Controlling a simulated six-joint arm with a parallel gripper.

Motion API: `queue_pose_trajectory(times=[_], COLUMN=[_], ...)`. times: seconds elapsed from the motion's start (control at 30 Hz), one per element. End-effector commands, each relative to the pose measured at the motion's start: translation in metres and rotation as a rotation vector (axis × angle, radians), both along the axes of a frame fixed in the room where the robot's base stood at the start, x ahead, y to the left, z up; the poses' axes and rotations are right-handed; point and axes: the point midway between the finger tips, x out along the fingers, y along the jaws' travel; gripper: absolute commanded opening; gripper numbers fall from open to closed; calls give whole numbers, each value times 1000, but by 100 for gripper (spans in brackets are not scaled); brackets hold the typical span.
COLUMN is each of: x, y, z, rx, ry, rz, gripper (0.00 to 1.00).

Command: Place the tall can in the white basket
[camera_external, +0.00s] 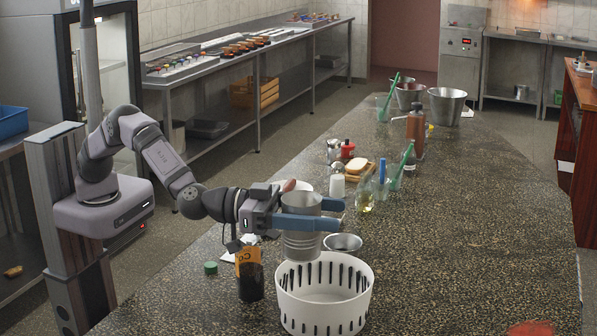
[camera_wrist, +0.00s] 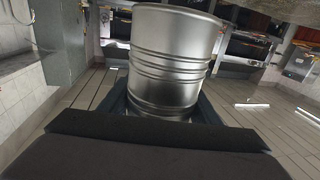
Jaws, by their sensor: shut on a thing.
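A tall ribbed metal can (camera_external: 301,226) is held upright between the blue fingers of my gripper (camera_external: 322,212). It also fills the middle of the wrist view (camera_wrist: 170,62), with the dark fingers (camera_wrist: 190,112) around its lower part. The white basket (camera_external: 324,311) with dark slots stands on the speckled counter. The can is above the basket's back left part, and its lower end appears near the height of the rim. The basket's inside is visible and looks empty.
A dark can with an orange label (camera_external: 249,273) stands just left of the basket. A small metal bowl (camera_external: 343,244) is behind it. A green cap (camera_external: 211,268) lies at the left. Bottles, cups and buckets (camera_external: 447,105) stand further back. The counter's right side is mostly clear.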

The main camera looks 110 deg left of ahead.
Motion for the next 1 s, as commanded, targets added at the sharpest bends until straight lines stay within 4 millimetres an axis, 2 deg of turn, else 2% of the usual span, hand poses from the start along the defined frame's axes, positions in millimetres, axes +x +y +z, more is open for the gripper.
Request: queue_pose_trajectory(times=[0.1,0.3,0.63,0.9,1.0], x=[0,0,0,0,0], y=[0,1,1,1,1], z=[-20,-46,-57,-86,-91], rx=[3,2,1,3,0], ry=[5,2,1,3,0], rz=[0,0,1,0,-1], gripper=[34,34,34,34,34])
